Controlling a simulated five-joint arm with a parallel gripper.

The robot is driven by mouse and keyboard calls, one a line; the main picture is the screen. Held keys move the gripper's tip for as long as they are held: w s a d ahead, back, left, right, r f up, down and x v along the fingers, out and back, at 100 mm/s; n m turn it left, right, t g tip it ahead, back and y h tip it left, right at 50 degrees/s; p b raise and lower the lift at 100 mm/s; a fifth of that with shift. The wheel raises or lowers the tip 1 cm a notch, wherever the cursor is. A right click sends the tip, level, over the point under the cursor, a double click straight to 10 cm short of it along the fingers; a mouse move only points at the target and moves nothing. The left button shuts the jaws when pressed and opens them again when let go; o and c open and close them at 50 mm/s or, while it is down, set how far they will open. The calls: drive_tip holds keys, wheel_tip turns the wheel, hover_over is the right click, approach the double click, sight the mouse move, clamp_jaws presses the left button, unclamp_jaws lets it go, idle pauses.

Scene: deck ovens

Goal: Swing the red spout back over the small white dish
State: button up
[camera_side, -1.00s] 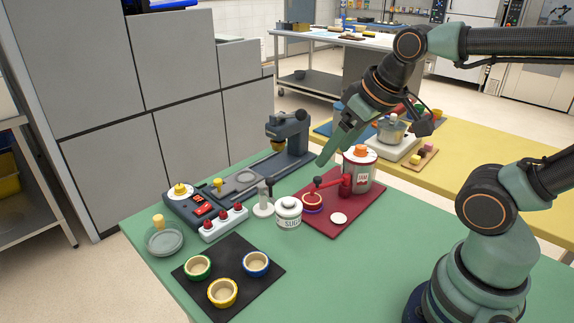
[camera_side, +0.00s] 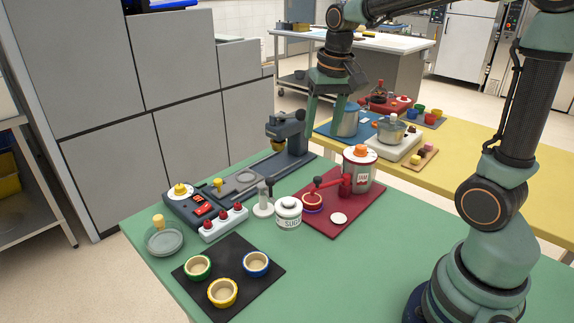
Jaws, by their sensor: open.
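The red spout (camera_side: 330,182) juts left from the red tap on the jam canister (camera_side: 361,172). Its tip is above or close to a red-rimmed bowl (camera_side: 312,202). The small white dish (camera_side: 339,218) lies on the dark red mat (camera_side: 357,214), right of and nearer than that bowl, and the spout is not over it. My gripper (camera_side: 325,118) is open and empty, its fingers pointing down. It appears above and behind the canister, apart from the spout.
A sugar jar (camera_side: 288,213) and a white-based stand (camera_side: 263,208) are left of the mat. A dark machine (camera_side: 288,135) stands behind them. A black mat (camera_side: 229,292) holds three bowls at front. The green table (camera_side: 345,275) is clear at front right.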

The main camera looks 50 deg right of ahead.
sight(318, 177)
drive_tip(key=w+d+f+m+g, duration=0.2)
drive_tip(key=w+d+f+m, duration=0.1)
drive_tip(key=w+d+f, duration=0.15)
drive_tip(key=f, duration=0.7)
drive_tip(key=s+f, duration=0.1)
drive_tip(key=f, duration=0.3)
drive_tip(key=shift+f, duration=0.2)
clamp_jaws()
drive_tip(key=shift+w, duration=0.1)
idle(1.0)
